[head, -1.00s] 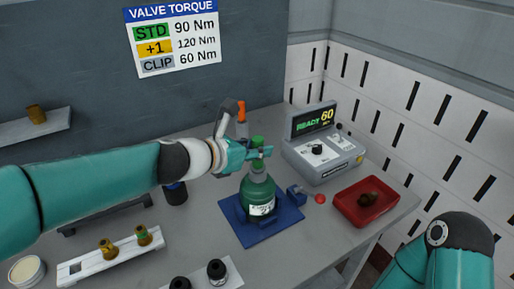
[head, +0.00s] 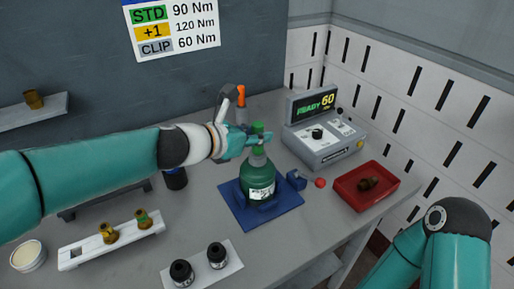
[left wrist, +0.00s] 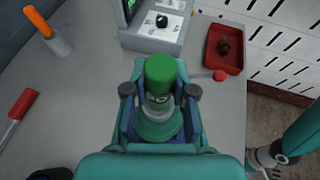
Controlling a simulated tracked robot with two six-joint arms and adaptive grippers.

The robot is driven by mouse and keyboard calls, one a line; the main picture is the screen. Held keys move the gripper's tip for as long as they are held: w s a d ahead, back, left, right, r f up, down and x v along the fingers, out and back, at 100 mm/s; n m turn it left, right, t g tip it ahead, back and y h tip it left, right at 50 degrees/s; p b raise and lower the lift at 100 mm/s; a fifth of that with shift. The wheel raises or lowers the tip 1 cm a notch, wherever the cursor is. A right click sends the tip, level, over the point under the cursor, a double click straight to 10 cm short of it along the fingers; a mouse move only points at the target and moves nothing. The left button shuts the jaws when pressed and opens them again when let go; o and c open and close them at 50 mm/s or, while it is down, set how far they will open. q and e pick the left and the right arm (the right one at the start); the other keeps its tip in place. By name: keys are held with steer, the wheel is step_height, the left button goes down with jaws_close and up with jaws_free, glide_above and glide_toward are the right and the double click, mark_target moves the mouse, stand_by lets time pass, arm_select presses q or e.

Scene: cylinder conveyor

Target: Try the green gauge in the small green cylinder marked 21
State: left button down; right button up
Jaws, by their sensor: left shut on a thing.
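The small green cylinder (head: 258,181) stands upright on a blue mat (head: 283,211). Its white label is too small to read. My left gripper (head: 258,139) is shut on the green gauge (head: 258,127), directly over the cylinder's neck. In the left wrist view the gauge's green top (left wrist: 160,69) stands upright between my fingers, with the cylinder's shoulder (left wrist: 158,130) below. The fingers hide the joint, so I cannot tell whether the gauge is seated in the neck. My right arm shows at the lower right, without a clear gripper.
A grey tester (head: 323,143) with a lit display stands behind right. A red tray (head: 384,197) holds a brown part. A white rack (head: 76,257) holds two brass fittings, and a white plate (head: 201,273) carries two black ones. An orange-handled tool (head: 241,96) stands behind my gripper.

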arm_select(q)
steer(key=shift+r, duration=0.2)
steer(key=shift+r+p, duration=3.55)
steer(key=shift+p, duration=0.15)
steer(key=shift+f, duration=0.15)
